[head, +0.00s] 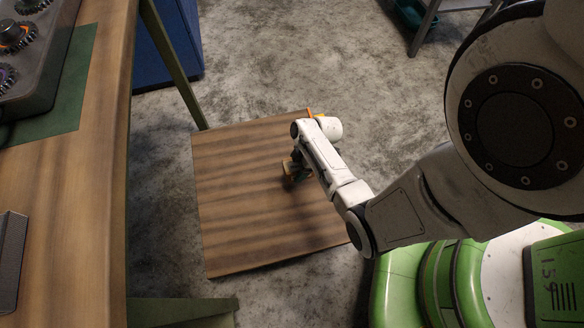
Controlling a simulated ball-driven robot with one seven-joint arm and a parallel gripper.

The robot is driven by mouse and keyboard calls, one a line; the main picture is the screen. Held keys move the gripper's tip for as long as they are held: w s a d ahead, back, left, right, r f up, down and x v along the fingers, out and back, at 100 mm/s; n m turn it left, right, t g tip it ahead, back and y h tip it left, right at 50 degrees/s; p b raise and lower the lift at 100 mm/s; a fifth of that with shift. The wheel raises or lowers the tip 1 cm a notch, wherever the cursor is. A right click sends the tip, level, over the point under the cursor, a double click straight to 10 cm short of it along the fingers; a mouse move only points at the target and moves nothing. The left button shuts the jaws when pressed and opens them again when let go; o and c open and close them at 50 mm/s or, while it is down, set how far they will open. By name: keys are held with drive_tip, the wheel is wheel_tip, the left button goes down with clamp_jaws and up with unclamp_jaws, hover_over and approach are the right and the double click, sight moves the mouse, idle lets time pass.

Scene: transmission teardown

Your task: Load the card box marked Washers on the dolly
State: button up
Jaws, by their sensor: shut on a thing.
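A flat wooden platform (240,215), apparently the dolly, lies low over the floor in the middle of the head view. My arm reaches down over its right half. My gripper (297,174) is small and partly hidden under my wrist, over the platform. It is shut on a small tan thing (288,166), likely the card box. My arm hides part of it, and no marking can be read. I cannot tell whether it touches the platform.
A wooden workbench (90,170) with a dark tray of gears (30,60) runs along the left. Its green legs stand near the platform. A blue cabinet (160,45) is behind, and a grey metal frame (425,28) stands top right. The platform's left half is bare.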

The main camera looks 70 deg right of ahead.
drive_tip(key=f, duration=0.1)
drive_tip(key=w+d+f+b, duration=0.1)
drive_tip(key=shift+w+d+f, duration=0.25)
drive_tip(key=shift+w+f, duration=0.15)
drive_tip(key=shift+w+f+b, duration=0.1)
drive_tip(key=shift+f+b, duration=0.9)
drive_tip(key=shift+f, duration=0.55)
drive_tip(key=shift+f, duration=0.1)
drive_tip(key=o, duration=1.2)
drive_tip(key=shift+o, duration=0.2)
